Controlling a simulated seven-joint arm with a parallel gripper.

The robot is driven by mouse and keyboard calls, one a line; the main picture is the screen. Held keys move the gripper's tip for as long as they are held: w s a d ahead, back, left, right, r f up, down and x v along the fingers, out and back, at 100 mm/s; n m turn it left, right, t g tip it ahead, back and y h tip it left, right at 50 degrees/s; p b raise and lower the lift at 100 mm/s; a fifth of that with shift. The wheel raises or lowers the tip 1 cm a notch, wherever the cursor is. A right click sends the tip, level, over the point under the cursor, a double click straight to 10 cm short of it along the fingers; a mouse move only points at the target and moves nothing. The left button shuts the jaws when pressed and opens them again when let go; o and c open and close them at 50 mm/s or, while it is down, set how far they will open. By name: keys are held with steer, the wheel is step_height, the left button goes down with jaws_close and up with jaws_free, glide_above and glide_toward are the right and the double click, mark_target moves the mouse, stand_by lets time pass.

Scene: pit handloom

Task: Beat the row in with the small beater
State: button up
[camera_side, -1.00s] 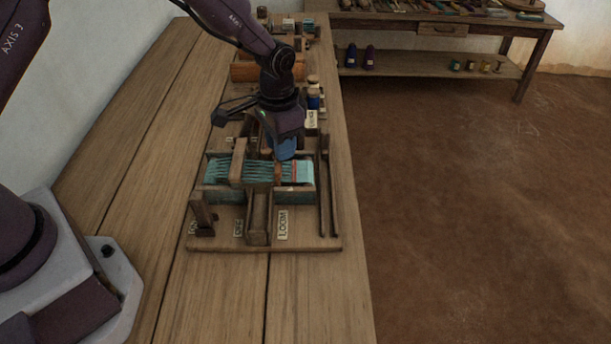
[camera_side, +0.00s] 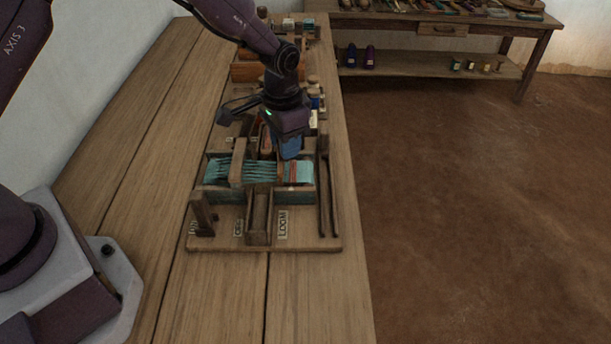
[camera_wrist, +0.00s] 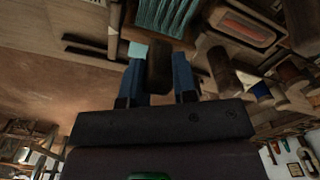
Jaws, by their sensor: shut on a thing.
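The small loom (camera_side: 220,193) stands on the bench in the side view, with teal warp threads (camera_side: 258,170) across it. Woven teal cloth (camera_side: 302,172) with reddish stripes lies at its right end. My gripper (camera_side: 290,152) points down at the loom's far side, near the cloth end. In the wrist view my gripper (camera_wrist: 158,72) has its two blue fingers shut on a dark brown wooden piece, apparently the small beater's handle (camera_wrist: 158,65). Teal threads (camera_wrist: 165,15) show just beyond it. The beater's lower edge is hidden, so I cannot tell whether it touches the row.
A reddish shuttle-like piece (camera_wrist: 245,28) lies in a wooden holder beside the loom. Two dark sticks (camera_side: 328,195) lie along the base's right side. A dark upright post (camera_side: 202,212) stands at the front left. The bench front (camera_side: 225,295) is clear.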

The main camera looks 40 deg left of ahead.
steer(key=s+a, duration=0.3)
steer(key=s, duration=0.1)
steer(key=shift+s+a, duration=0.35)
steer(key=shift+s, duration=0.05)
steer(key=o, duration=0.6)
steer(key=shift+f, duration=0.1)
steer(key=shift+o, duration=1)
steer(key=shift+w+a, duration=0.15)
step_height(320, 180, up, 7)
steer(key=shift+f, duration=0.15)
steer(key=s+a+r+n+t, duration=0.2)
steer(key=s+r+t, duration=0.3)
steer(key=s+r, duration=1.3)
steer(key=shift+s+r+n, duration=0.2)
steer(key=shift+s+n, duration=0.3)
steer(key=shift+s, duration=0.65)
